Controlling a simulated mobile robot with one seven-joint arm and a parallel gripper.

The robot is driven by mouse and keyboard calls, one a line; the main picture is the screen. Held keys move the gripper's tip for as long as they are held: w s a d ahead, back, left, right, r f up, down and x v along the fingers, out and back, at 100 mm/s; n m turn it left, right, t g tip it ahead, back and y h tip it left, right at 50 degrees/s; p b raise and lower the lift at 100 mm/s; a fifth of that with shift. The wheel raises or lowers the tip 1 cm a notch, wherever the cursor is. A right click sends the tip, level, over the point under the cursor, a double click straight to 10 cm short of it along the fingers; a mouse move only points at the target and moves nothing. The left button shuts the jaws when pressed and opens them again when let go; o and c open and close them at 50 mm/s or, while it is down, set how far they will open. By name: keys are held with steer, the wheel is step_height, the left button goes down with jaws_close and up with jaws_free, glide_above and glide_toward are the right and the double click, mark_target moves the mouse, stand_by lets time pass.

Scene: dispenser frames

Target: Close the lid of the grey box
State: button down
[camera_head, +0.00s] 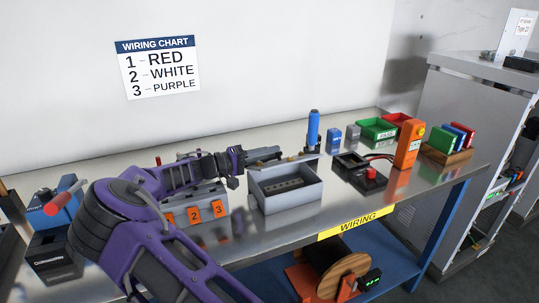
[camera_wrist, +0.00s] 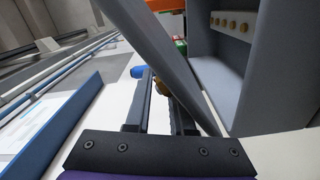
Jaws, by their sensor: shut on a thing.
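The grey box (camera_head: 291,202) stands on the bench in the middle of the head view, its top uncovered. A strip with several brass terminals (camera_wrist: 231,23) lies inside it. Its grey lid (camera_wrist: 165,55) is raised and seen almost edge-on as a diagonal slab in the wrist view. In the head view the lid (camera_head: 308,156) is a thin slanted band at the box's back edge. My gripper (camera_head: 279,155) is at the lid.
A blue-handled tool (camera_head: 313,127) stands upright behind the box. A numbered grey block (camera_head: 207,211) is left of it, below my arm. A black device (camera_head: 361,170) and an orange device (camera_head: 408,145) stand to the right. Bare bench lies in front of the box.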

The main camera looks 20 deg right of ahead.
steer(key=shift+r, duration=0.25)
steer(key=c, duration=0.7)
jaws_free()
steer(key=a, duration=1.7)
steer(key=shift+s+a+p, duration=0.2)
steer(key=shift+s+p, duration=0.1)
steer(key=shift+p, duration=0.1)
